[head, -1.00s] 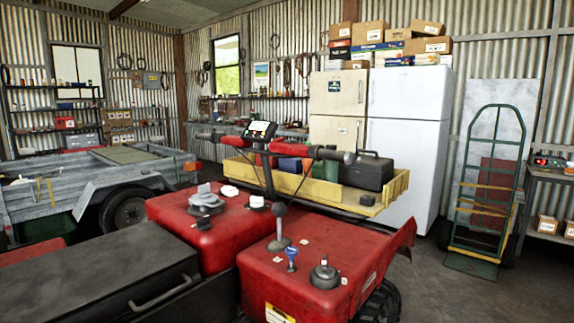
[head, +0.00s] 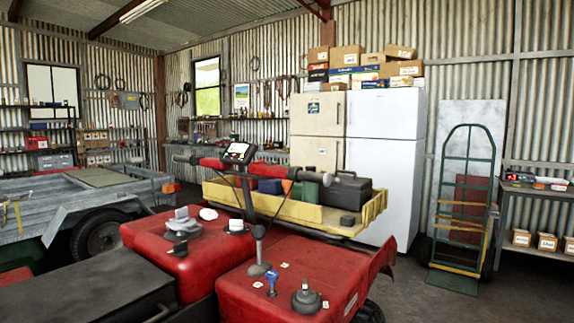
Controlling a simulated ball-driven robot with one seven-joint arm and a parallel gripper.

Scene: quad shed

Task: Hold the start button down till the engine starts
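A red quad bike (head: 290,285) fills the lower middle of the head view. Its handlebar carries a small display unit (head: 239,153) at the centre. A key with a blue head (head: 271,281) stands upright on the red body, beside a dark round cap (head: 306,298). A black-knobbed lever (head: 259,234) rises behind the key. No start button can be made out at this size. My gripper is not in view.
A yellow tray (head: 310,221) with boxes and a dark case sits behind the handlebar. A grey trailer (head: 80,205) stands at left. Two fridges (head: 383,170) and a green hand truck (head: 466,205) stand behind. Open concrete floor (head: 500,300) lies at lower right.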

